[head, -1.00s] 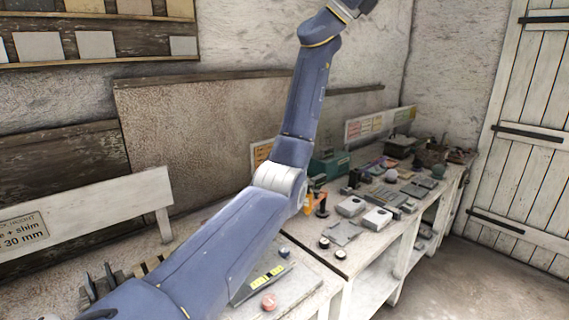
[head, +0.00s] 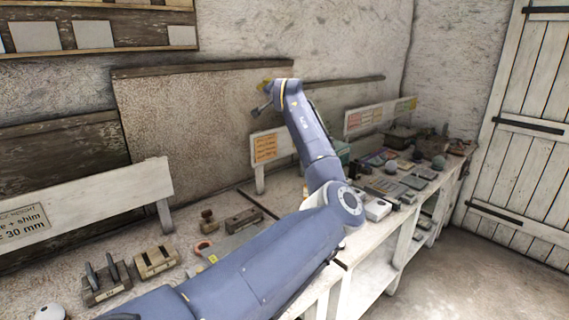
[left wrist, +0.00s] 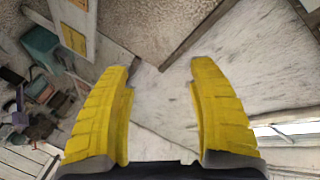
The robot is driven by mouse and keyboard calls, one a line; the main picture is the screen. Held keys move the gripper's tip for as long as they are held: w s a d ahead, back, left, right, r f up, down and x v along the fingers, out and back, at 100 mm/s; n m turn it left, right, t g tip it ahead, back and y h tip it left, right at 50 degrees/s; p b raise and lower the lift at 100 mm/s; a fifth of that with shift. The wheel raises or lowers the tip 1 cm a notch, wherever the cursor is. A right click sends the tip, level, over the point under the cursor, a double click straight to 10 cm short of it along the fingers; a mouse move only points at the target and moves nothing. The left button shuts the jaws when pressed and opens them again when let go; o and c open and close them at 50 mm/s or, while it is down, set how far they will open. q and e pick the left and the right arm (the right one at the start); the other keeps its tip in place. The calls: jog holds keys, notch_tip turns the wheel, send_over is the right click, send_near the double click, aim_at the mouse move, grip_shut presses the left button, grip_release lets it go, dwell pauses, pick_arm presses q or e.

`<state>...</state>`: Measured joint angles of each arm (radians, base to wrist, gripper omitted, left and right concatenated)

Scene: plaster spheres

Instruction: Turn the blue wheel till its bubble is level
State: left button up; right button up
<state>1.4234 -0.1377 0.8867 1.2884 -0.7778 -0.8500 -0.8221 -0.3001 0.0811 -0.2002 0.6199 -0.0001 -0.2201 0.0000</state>
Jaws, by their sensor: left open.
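My left gripper (head: 264,98) is raised in front of the back wall board, above the bench. In the left wrist view its two yellow fingers (left wrist: 162,70) stand wide apart with nothing between them. I cannot make out a blue wheel or its bubble in either current view. A grey plate (head: 228,244) lies on the bench, partly covered by my left arm, with a small red piece (head: 202,246) at its left side. My right gripper is not in view.
Wooden blocks (head: 156,262) and a slotted holder (head: 106,284) stand at the front left of the bench. A small sign (head: 265,148) stands at the back. Trays and tools (head: 414,181) crowd the right end. The air around the gripper looks clear.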

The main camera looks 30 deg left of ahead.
pick_arm(q)
jog(key=s+d+f+m+g+h, duration=0.1)
jog(key=s+d+f+g+h, duration=0.2)
jog(key=f, duration=0.9)
jog(key=d+f+m+g+h, duration=0.15)
jog(key=d+f+h, duration=0.4)
jog(key=f, duration=0.65)
jog(key=s+d+f+m+g+h, duration=0.2)
jog(key=s+d+f+g, duration=0.15)
jog(key=s, duration=0.25)
jog(key=s+d+f+m+g+h, duration=0.2)
jog(key=s+d+f+g, duration=0.1)
jog(key=s+d, duration=0.15)
jog(key=shift+n, duration=0.35)
jog(key=f, duration=1.1)
jog(key=a+f, duration=0.1)
jog(key=f, duration=0.4)
jog(key=shift+s+f, duration=0.3)
jog(key=shift+s, duration=0.1)
jog(key=shift+c, duration=0.3)
grip_shut()
